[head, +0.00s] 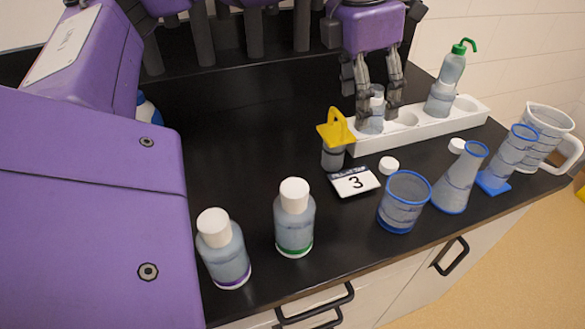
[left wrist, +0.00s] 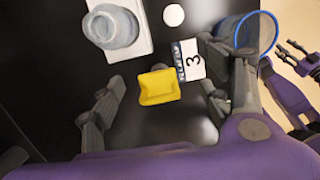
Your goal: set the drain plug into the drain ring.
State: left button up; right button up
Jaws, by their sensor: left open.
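A yellow piece with a raised grip, which looks like the drain plug (head: 336,130), sits upright above a short grey cylindrical body by the number card. It also shows in the left wrist view (left wrist: 158,86), between my spread fingers in the picture. My left gripper (head: 378,115) is open, fingers pointing down, behind and to the right of the yellow piece in the head view, not visibly touching it. I cannot make out a separate drain ring. My right gripper (left wrist: 300,62) shows small at the right edge of the left wrist view; its finger opening is unclear.
A white rack (head: 478,117) with bottles stands behind. The number 3 card (head: 355,182), a white cap (head: 389,165) and a blue-rimmed beaker (head: 404,202) lie close by. Two white-capped bottles (head: 294,218) stand at the front. The black bench is clear at left-centre.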

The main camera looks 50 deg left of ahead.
aim_at(336, 131)
pick_arm(q)
jog(key=s+a, duration=0.1)
jog(key=s+a+f+g, duration=0.1)
jog(key=shift+s+y, duration=0.3)
jog(key=shift+y, duration=0.1)
notch_tip(336, 131, down, 7)
jog(key=shift+s+a+f, duration=0.15)
jog(key=shift+f, duration=0.05)
jog(key=c, duration=1.4)
jog(key=shift+c, duration=1.1)
jog(key=shift+r, duration=0.1)
jog(key=shift+r, duration=0.1)
